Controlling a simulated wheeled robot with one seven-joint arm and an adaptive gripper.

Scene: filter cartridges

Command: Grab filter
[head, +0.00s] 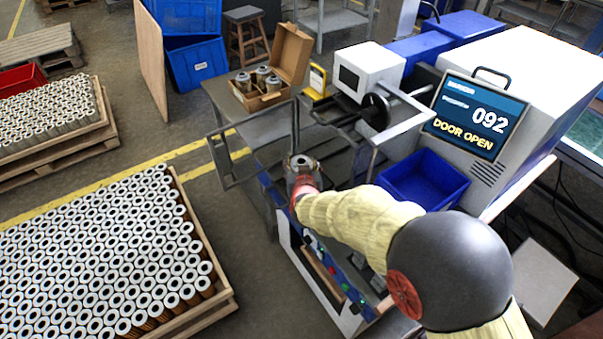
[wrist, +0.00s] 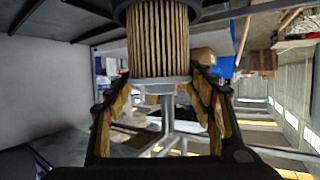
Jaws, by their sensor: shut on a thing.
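My gripper (head: 303,183) is at the machine's open front, at the end of my arm. It is shut on a filter (head: 301,162), whose round top with a dark centre hole shows just beyond the fingers. In the wrist view the filter (wrist: 158,40) has tan pleats and a grey lower end cap. A dark ring surrounds its upper end. The two fingers (wrist: 160,95) stand on either side of the lower cap; the exact contact is hard to see.
A machine screen (head: 469,115) reads "092 DOOR OPEN". A blue bin (head: 424,181) stands right of the gripper. An open cardboard box (head: 262,104) with several filters sits on a table behind. Pallets of many filters (head: 105,255) stand on the left floor. A metal door frame (head: 232,160) is nearby.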

